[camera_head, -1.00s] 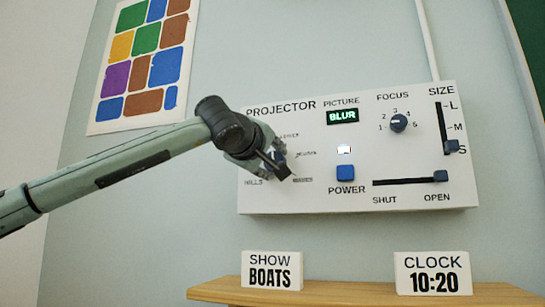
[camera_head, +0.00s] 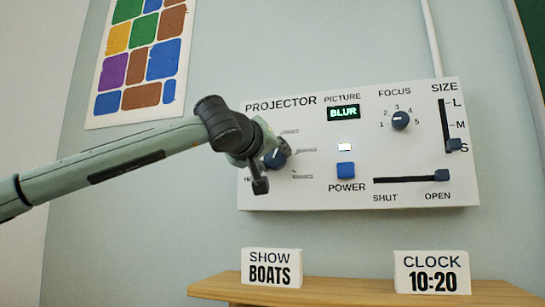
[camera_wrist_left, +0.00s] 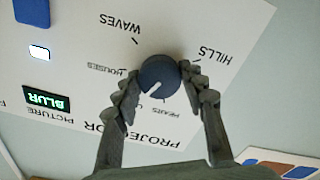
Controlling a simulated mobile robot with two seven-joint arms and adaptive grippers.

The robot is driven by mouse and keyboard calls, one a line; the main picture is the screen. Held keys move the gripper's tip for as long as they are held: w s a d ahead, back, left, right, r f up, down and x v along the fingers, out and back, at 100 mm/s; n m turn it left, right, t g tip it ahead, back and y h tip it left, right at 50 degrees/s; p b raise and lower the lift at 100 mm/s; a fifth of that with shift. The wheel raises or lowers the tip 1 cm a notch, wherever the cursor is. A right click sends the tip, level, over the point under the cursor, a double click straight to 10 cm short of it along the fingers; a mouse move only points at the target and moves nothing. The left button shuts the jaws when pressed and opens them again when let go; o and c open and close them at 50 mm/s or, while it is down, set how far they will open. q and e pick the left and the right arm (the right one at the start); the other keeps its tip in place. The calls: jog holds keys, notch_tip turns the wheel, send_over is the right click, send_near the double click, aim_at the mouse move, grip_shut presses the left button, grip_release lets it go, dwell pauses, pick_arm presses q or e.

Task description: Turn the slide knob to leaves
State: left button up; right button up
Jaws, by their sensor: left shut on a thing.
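The dark blue slide knob (camera_head: 277,158) is at the left of the white projector panel, partly behind my left gripper (camera_head: 266,166). The left wrist view shows the knob (camera_wrist_left: 158,78) between the two fingers of my left gripper (camera_wrist_left: 162,84), which is shut on its sides. The knob's white mark points to the lower left there, between HOUSES (camera_wrist_left: 105,69) and a small, hard-to-read label (camera_wrist_left: 152,109). HILLS (camera_wrist_left: 213,57) and WAVES (camera_wrist_left: 121,24) are on the far side. The picture display (camera_head: 343,113) reads BLUR. My right gripper is out of view.
To the right on the panel are the power button (camera_head: 346,170), focus dial (camera_head: 400,120), size slider (camera_head: 453,145) and shutter slider (camera_head: 441,175). Below, a wooden shelf (camera_head: 350,290) bears a SHOW BOATS sign (camera_head: 271,268) and a CLOCK 10:20 sign (camera_head: 432,272).

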pick_arm(q)
jog(key=shift+f, duration=0.15)
jog(key=o, duration=0.9)
jog(key=shift+c, duration=0.2)
jog(key=o, duration=0.3)
jog(key=shift+s, duration=0.1)
jog(key=v, duration=1.2)
